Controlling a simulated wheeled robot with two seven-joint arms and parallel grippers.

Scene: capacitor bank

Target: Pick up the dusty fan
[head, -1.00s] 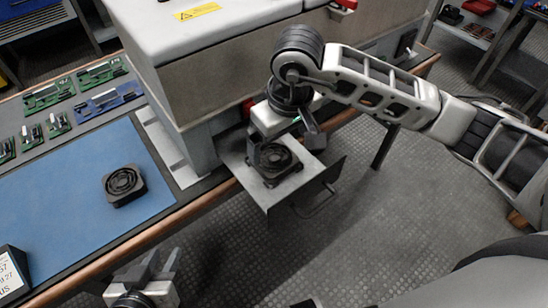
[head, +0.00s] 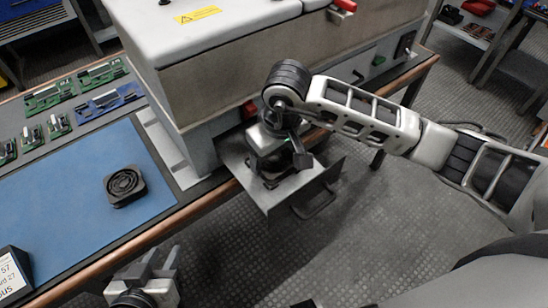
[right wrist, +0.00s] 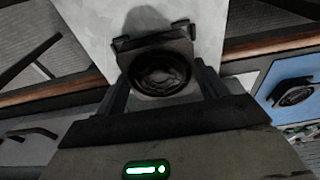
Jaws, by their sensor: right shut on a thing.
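A dark square fan (head: 268,181) is at the open metal drawer (head: 262,204) of the machine, mostly hidden under my right gripper in the head view. My right gripper (head: 274,168) points down and is shut on this fan. In the right wrist view the fan (right wrist: 160,72) sits between the two fingers, its round grille facing the camera. I cannot tell whether it still touches the drawer floor. A second dark fan (head: 124,186) lies on the blue mat and also shows in the right wrist view (right wrist: 295,92). My left gripper (head: 158,262) is open and empty, low in the picture beside the bench edge.
The large grey machine (head: 225,70) stands right behind and above the drawer. The blue mat (head: 70,225) has free room around the second fan. Several circuit boards (head: 105,98) lie at the back left. A sign block (head: 14,275) stands at the near left.

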